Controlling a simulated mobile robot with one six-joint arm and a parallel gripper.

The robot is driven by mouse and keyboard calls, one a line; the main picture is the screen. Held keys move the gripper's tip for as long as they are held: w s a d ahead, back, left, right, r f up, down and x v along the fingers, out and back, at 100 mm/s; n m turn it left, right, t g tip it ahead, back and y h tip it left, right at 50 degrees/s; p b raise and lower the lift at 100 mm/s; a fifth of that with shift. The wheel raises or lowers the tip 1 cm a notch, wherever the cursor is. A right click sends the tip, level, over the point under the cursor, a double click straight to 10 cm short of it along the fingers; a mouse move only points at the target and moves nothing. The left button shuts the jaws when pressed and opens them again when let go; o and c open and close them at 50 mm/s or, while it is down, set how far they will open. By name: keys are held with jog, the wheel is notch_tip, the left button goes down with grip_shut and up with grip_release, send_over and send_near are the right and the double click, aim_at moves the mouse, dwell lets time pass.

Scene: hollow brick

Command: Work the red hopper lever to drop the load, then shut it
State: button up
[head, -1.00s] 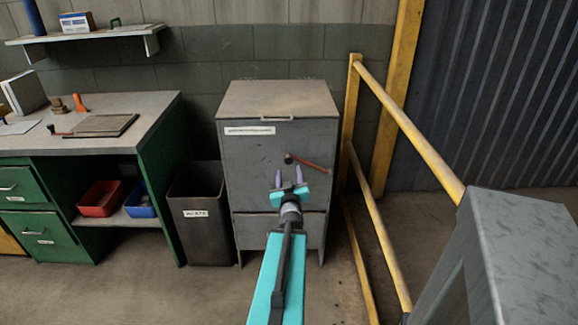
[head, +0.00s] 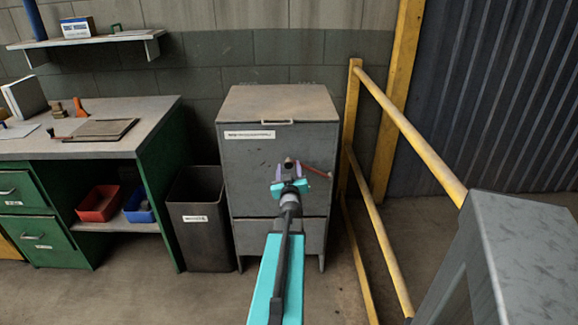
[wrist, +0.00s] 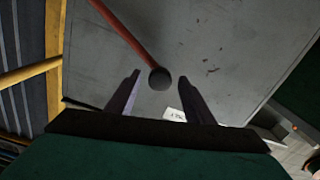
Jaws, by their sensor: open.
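The grey metal hopper cabinet (head: 250,155) stands against the back wall. In the wrist view the red lever (wrist: 122,32) runs to a dark round knob or hub (wrist: 160,78). My gripper (head: 289,168) is in front of the cabinet, its fingers hiding part of the lever's left end. In the wrist view my open fingers (wrist: 165,95) stand on either side of the dark round part, with nothing between them held.
A yellow railing (head: 408,125) stands close on the right of the cabinet. A dark waste bin (head: 200,235) stands on its left, beside a green workbench (head: 160,150). A grey metal block (head: 530,230) is at the right front.

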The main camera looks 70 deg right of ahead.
jog(key=shift+x, duration=1.1)
grip_shut()
